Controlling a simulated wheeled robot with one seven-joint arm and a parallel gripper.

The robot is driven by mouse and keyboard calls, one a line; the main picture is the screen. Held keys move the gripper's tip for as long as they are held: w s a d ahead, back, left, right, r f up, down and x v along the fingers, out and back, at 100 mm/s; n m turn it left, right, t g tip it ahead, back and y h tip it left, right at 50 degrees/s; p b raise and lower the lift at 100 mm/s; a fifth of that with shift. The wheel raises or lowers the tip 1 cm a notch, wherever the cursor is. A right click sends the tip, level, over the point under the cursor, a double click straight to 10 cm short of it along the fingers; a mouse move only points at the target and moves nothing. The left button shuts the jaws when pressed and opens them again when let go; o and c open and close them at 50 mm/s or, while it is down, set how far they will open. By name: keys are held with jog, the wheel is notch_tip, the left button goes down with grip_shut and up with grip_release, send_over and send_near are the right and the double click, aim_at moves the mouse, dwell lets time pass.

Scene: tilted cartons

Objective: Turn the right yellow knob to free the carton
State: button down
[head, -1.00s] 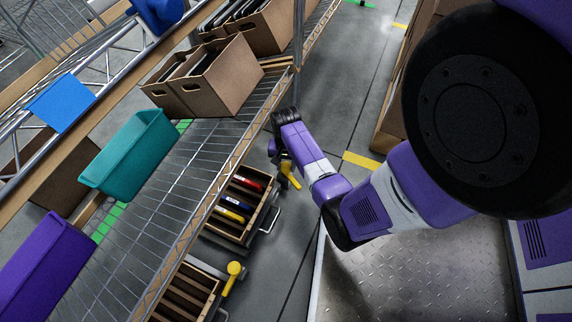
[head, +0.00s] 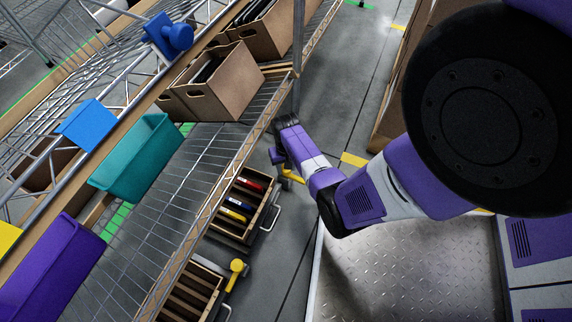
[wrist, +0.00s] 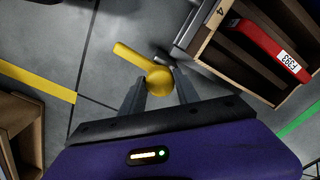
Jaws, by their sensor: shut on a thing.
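The right yellow knob (head: 293,177) has a round hub and a straight lever. In the wrist view the hub (wrist: 158,82) sits between the two dark fingers of my gripper (wrist: 157,76), and the lever points up-left. My gripper (head: 279,159) is shut on the knob. In the head view the arm hides part of the knob. Beside it is an open wooden carton (head: 262,217) with red, blue and yellow items and a metal handle. Its corner also shows in the wrist view (wrist: 205,38), with a red item inside.
A second yellow knob (head: 237,267) stands by another slatted wooden carton (head: 221,284). A wire shelf (head: 172,190) with a teal bin (head: 135,160), a purple bin (head: 45,275) and cardboard boxes (head: 222,80) overhangs on the left. Bare floor lies right of the cartons.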

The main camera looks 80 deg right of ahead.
jog(key=shift+n, duration=0.5)
jog(key=c, duration=0.9)
grip_release()
notch_tip(320, 180, up, 8)
jog(key=p, duration=0.4)
jog(key=shift+f+p, duration=0.1)
jog(key=shift+p, duration=0.3)
